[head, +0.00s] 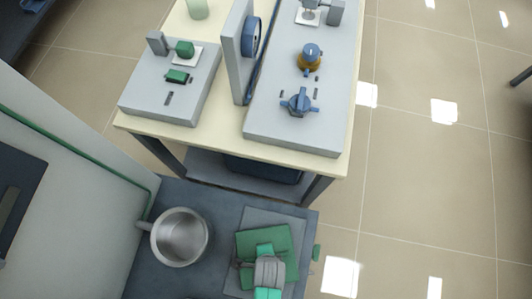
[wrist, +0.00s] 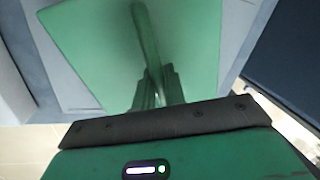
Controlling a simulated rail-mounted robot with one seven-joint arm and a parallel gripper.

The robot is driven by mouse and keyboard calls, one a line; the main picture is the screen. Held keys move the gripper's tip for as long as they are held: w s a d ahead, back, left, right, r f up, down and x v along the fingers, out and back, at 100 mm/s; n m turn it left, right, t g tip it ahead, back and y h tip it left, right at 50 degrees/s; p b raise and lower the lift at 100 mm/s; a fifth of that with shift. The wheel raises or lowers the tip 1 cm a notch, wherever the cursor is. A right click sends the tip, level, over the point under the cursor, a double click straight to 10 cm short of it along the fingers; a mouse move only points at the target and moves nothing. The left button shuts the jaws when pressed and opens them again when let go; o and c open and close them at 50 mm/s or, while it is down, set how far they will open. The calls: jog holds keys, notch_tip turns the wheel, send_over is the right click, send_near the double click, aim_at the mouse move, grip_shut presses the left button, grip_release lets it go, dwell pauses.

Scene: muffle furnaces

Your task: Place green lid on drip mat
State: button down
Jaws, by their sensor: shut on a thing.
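The green lid (head: 252,238) is a flat square plate in the head view, partly hidden by my gripper (head: 264,248). In the wrist view, the lid (wrist: 95,50) fills much of the top, with a raised bar handle (wrist: 150,42) along it. My gripper (wrist: 158,92) is shut on that handle. A grey square drip mat (head: 285,217) lies on the dark bench under the lid and shows around its edges. The lid looks slightly turned relative to the mat. I cannot tell whether the lid touches the mat or hovers just above it.
An open metal pot (head: 180,238) with a side handle stands left of the mat on the dark bench (head: 215,205). A cream table (head: 230,138) beyond carries grey panels with blue, amber and green fittings.

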jog(key=shift+f, duration=0.9)
jog(key=shift+r, duration=0.15)
jog(key=c, duration=1.5)
grip_release()
jog(key=shift+o, duration=0.2)
notch_tip(320, 180, up, 12)
jog(key=s+p, duration=0.2)
jog(key=p, duration=0.3)
jog(key=shift+d+p, duration=0.2)
jog(key=shift+p, duration=0.15)
jog(key=shift+s, duration=0.1)
